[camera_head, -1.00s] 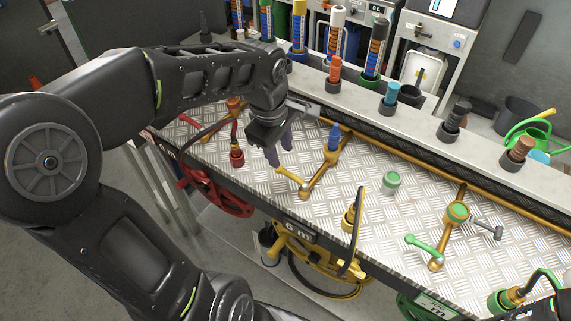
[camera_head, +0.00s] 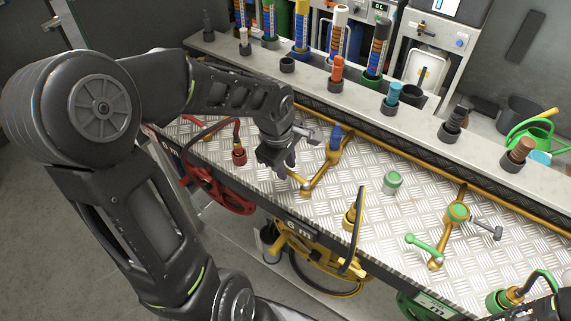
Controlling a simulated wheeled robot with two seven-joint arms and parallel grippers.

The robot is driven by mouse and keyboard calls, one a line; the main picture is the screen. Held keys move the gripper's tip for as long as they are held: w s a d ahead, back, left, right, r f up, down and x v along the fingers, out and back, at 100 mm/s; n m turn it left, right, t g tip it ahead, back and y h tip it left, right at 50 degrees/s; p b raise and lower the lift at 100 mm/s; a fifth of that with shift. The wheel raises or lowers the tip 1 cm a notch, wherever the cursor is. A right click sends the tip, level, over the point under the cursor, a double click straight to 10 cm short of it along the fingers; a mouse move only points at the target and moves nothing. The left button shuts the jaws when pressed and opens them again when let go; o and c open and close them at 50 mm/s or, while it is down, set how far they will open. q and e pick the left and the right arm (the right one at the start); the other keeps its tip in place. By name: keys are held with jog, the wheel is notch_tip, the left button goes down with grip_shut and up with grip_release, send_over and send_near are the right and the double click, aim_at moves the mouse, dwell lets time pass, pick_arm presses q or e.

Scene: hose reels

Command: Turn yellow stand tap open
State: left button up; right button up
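The yellow stand tap is a slanted brass pipe (camera_head: 322,172) on the patterned metal bench, with a blue fitting (camera_head: 336,133) at its upper end. Its yellow lever (camera_head: 296,177) points up and left from the lower end of the pipe. My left gripper (camera_head: 287,165) is low over the bench at the lever's free end. The fingers are dark and partly hidden by the gripper body, so I cannot tell whether they are closed on the lever or only beside it. My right gripper does not show.
A red stand with a red hose (camera_head: 238,155) is left of the gripper. A green-levered tap (camera_head: 425,246) and a green-topped cap (camera_head: 392,182) stand to the right. The yellow hose reel (camera_head: 318,262) hangs under the front edge. A raised ledge with several coloured fittings runs behind.

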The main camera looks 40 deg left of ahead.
pick_arm(q)
grip_shut()
jog(key=shift+r, duration=0.1)
dwell(1.0)
